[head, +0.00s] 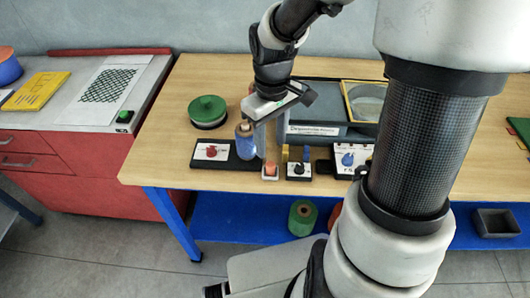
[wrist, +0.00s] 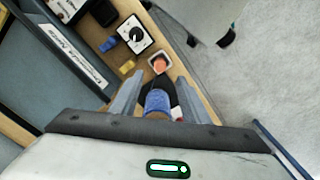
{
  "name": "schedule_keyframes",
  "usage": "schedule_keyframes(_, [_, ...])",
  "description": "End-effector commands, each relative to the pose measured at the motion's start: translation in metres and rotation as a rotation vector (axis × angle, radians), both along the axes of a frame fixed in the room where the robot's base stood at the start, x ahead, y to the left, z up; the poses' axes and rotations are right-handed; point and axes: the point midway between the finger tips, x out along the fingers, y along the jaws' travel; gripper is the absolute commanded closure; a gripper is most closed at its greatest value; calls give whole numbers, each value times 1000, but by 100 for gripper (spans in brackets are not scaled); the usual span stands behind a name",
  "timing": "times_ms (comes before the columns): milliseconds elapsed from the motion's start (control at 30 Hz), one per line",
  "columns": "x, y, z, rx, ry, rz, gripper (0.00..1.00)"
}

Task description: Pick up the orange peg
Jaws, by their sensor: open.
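The orange peg (head: 270,169) stands in a small white square holder at the front of the wooden table. It also shows in the wrist view (wrist: 159,66), just beyond the fingertips. My gripper (head: 271,148) points down, above and slightly behind the peg in the head view. In the wrist view my gripper (wrist: 160,82) is open, with its two grey fingers apart. The peg is not between the pads. A blue cylinder (wrist: 157,102) appears between the fingers in the wrist view; whether they touch it cannot be told.
The blue cylinder with a brown top (head: 245,143) stands left of my gripper. A green round lid (head: 207,110) lies further left. A grey tray (head: 320,93) is behind.

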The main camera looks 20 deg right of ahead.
Motion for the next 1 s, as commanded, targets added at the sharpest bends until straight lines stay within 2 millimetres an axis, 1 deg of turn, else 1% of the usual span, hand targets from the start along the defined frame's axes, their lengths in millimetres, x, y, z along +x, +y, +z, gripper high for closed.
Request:
schedule_keyframes(33, [-1,0,-10,1,3,0,58])
schedule_keyframes(100, [-1,0,-18,1,3,-1,58])
schedule_keyframes(267, [0,0,-26,0,1,-1,58])
schedule_keyframes(367, [-2,0,-38,1,3,-2,58])
schedule_keyframes(500, [-4,-1,-61,0,4,-2,58])
schedule_keyframes(600, [-3,0,-71,1,3,-1,58])
schedule_keyframes(700, [-3,0,-75,0,0,-1,58])
schedule_keyframes(900, [-3,0,-75,0,-1,-1,58])
schedule_keyframes(967, [-3,0,-75,0,-1,-1,68])
schedule_keyframes(1000, [-3,0,-75,0,-1,-1,75])
